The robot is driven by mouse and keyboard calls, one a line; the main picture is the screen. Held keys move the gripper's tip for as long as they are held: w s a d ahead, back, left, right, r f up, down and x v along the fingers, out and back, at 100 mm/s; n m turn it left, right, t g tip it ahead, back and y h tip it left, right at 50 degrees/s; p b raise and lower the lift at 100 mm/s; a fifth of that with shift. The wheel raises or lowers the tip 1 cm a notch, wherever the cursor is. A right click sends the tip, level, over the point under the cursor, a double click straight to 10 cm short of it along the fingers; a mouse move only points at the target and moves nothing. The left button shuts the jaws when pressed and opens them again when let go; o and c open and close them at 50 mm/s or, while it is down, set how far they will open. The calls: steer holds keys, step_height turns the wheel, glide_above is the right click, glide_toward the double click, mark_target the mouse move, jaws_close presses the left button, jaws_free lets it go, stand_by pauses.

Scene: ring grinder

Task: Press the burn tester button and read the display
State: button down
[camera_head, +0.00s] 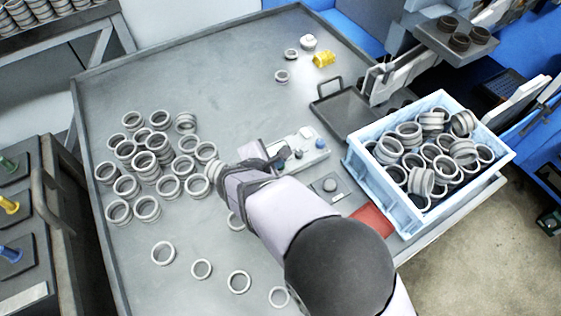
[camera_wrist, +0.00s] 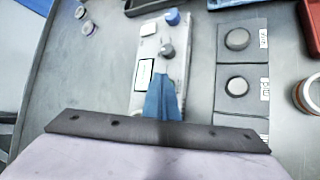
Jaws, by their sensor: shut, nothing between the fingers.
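The burn tester (camera_wrist: 142,102) is a pale box lying in front of my gripper in the wrist view, and it also shows in the head view (camera_head: 312,157). A blue round button (camera_wrist: 172,17) is at its far end and a grey round knob (camera_wrist: 167,48) sits nearer. A pale rectangular display (camera_wrist: 145,73) with a dark frame is on its left side; no reading is legible. My gripper (camera_wrist: 158,78) is shut and empty, its blue fingers over the near part of the tester, short of the grey knob. I cannot tell whether they touch it.
Two dark plates with grey round buttons (camera_wrist: 237,39) (camera_wrist: 237,87) lie right of the tester. A light blue crate (camera_head: 408,215) of rings stands at the right. Many loose rings (camera_head: 150,158) lie at the left. A dark tray (camera_head: 345,108) is behind. The table's back left is clear.

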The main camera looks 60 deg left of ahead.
steer(key=shift+r+p, duration=0.35)
steer(key=shift+r, duration=0.3)
step_height(320, 180, up, 5)
steer(key=p, duration=0.3)
steer(key=shift+p, duration=0.35)
steer(key=shift+d, duration=0.1)
stand_by(0.5)
